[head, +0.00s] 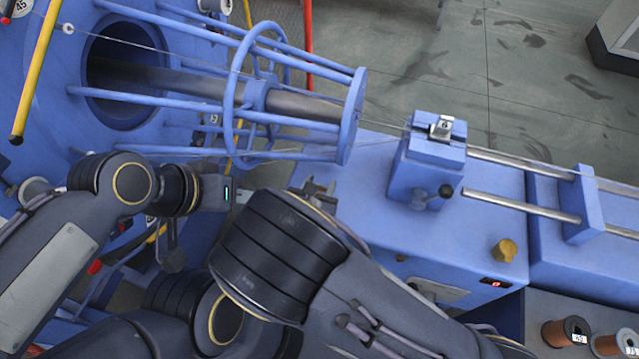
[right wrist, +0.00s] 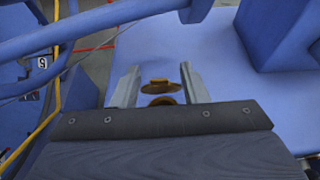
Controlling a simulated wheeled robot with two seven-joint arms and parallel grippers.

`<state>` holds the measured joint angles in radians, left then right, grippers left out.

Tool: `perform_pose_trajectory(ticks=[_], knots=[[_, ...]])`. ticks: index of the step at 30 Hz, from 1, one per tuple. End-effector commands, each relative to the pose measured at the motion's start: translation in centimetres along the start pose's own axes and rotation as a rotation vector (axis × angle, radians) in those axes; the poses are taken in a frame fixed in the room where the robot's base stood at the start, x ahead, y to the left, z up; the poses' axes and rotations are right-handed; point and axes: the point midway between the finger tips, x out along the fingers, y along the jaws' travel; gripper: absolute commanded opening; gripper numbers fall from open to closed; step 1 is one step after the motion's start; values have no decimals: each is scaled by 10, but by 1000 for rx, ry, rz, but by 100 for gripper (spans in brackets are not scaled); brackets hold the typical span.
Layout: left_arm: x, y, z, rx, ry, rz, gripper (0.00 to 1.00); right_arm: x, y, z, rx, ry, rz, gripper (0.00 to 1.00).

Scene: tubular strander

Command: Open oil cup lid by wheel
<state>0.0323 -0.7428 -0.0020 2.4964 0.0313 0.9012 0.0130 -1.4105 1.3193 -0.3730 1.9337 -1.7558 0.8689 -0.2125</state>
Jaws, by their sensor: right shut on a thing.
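A brass oil cup lid (right wrist: 158,86), a small round disc with a raised middle, shows between the fingers of my right gripper (right wrist: 158,82) in the right wrist view. The gripper is shut on it. A brass oil cup (right wrist: 161,101) shows just below the lid, partly hidden by the gripper body; I cannot tell whether the two touch. In the head view my right gripper (head: 318,192) is over the blue machine bed near the cage's lower right end, and my arm hides lid and cup. My left gripper (head: 240,194) is left of it, its fingers mostly hidden.
The blue tubular cage with its ring wheel (head: 233,92) stands just above both grippers. A blue block with a clamp (head: 428,165) and steel rods lies to the right. A brass knob (head: 503,250) is on the machine bed (head: 375,185). Copper spools (head: 567,332) stand lower right.

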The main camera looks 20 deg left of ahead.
Motion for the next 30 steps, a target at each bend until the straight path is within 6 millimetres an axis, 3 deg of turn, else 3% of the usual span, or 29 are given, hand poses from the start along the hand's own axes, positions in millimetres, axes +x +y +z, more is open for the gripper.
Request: perform_pose_trajectory(ticks=[6,17,27,28,30], knots=[[-3,1,-1,0,0,0,36,1,0,4,4,29,-3,17],[-26,12,-13,0,0,0,36,13,-1,12,4,343,-3,17],[-25,12,-13,0,0,0,36,14,0,9,-1,366,2,17],[-25,12,-13,0,0,0,36,14,0,9,-1,366,2,41],[-25,12,-13,0,0,0,36,14,0,9,-1,366,1,50]])
